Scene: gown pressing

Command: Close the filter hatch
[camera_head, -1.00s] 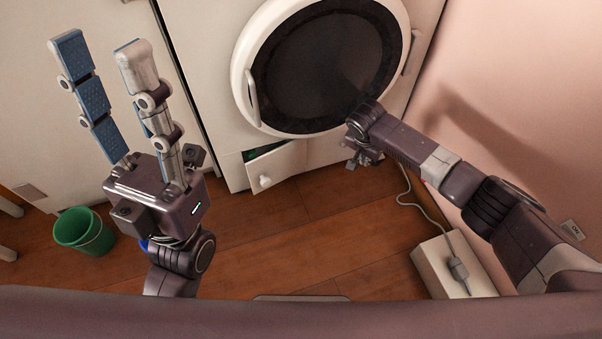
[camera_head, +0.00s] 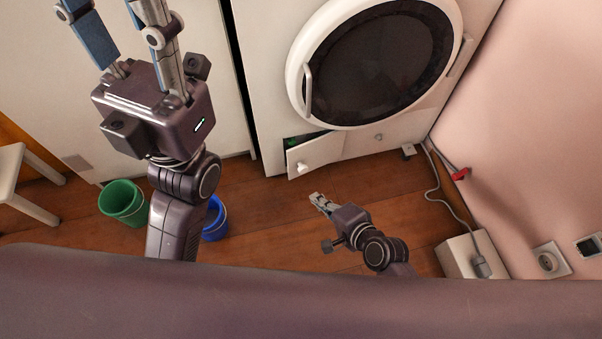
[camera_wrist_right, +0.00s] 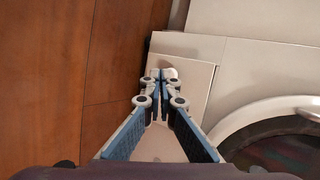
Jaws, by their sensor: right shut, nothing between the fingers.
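The filter hatch (camera_head: 318,152) is a small white door low on the front left of the washing machine (camera_head: 268,95). It stands ajar, with a dark gap showing something green along its upper left edge. Its round white knob (camera_head: 302,167) faces me. My right gripper (camera_head: 318,200) is shut and empty, low over the floor in front of the hatch and apart from it. In the right wrist view its closed fingertips (camera_wrist_right: 156,76) overlap the knob and part of the hatch (camera_wrist_right: 190,50). My left gripper (camera_head: 112,10) is open and raised at the left, its fingertips cut off.
The round door (camera_head: 297,60) above the hatch is shut. A green bucket (camera_head: 122,203) and a blue bucket (camera_head: 214,222) stand on the floor at left. A grey cable (camera_head: 437,180) and a white box (camera_head: 462,254) lie at right. Floor before the hatch is clear.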

